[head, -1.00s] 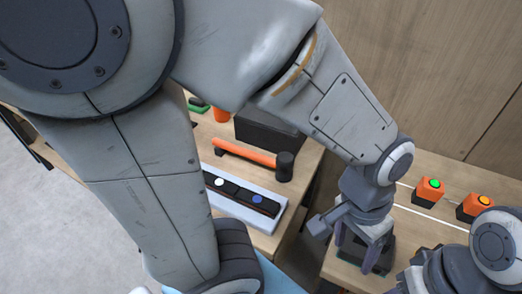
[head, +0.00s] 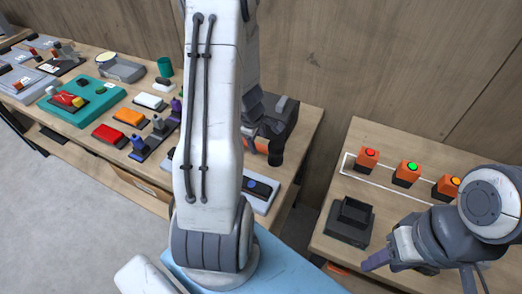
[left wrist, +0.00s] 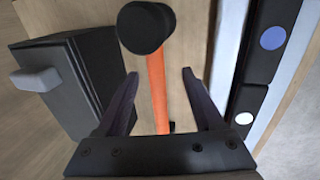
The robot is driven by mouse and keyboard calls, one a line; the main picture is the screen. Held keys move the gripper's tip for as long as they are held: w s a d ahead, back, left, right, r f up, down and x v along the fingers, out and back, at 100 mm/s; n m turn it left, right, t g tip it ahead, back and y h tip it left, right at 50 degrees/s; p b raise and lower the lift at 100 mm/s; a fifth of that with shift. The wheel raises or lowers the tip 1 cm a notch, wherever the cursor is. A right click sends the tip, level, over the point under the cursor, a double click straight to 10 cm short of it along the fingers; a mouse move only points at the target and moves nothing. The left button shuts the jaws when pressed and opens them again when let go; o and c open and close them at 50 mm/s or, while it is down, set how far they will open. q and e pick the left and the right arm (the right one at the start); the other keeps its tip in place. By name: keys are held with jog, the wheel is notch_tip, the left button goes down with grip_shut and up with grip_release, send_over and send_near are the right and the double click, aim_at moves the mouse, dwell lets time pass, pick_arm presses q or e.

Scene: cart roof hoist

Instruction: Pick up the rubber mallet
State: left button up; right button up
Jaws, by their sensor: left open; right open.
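The rubber mallet, with an orange handle and a black head (head: 276,153), lies on the left bench beside a black box. In the left wrist view the mallet head (left wrist: 146,27) is beyond my fingertips, and the orange handle runs between them. My left gripper (left wrist: 160,76) is open, with a finger on each side of the handle and visible gaps. In the head view my left arm hides most of the handle and much of that gripper.
The black box (left wrist: 40,108) with a grey handle stands close on one side of the mallet. A pale rail with black button units (head: 263,205) lies on the other. A right bench holds orange button boxes (head: 407,172) and a black holder (head: 348,222).

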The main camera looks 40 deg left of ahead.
aim_at(260, 145)
pick_arm(q)
jog(key=b+x, duration=0.1)
jog(key=x, duration=0.1)
jog(key=b+x, duration=0.1)
jog(key=x, duration=0.1)
jog(key=b+x, duration=0.1)
jog(key=x, duration=0.1)
jog(key=shift+w+a+f, duration=0.25)
jog(key=shift+w+a, duration=0.05)
jog(key=shift+w, duration=0.05)
jog(key=shift+r, duration=0.1)
grip_shut()
